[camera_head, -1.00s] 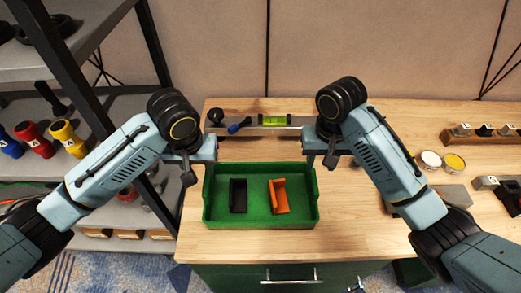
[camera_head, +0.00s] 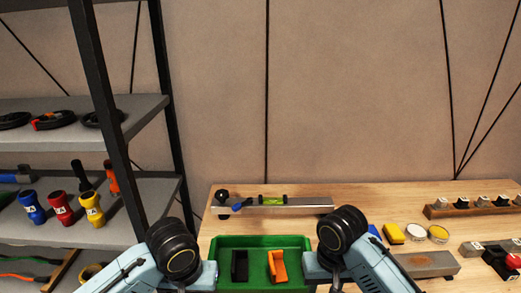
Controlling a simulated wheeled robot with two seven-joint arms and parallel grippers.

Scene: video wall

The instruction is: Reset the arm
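My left arm comes in from the lower left, and its gripper (camera_head: 207,276) is at the left side of the green tray (camera_head: 262,241). My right gripper (camera_head: 316,268) is at the tray's right side. The finger gaps do not show clearly, and I cannot tell whether either gripper touches the tray. A black piece (camera_head: 240,265) and an orange piece (camera_head: 278,266) stand in the tray. The tray's front is cut off by the bottom edge of the view.
A spirit level (camera_head: 300,205) lies on the wooden table (camera_head: 385,205) behind the tray. Yellow blocks, round tins (camera_head: 438,233) and a grey block (camera_head: 430,264) are at the right. A shelf (camera_head: 140,195) with coloured fittings stands at the left.

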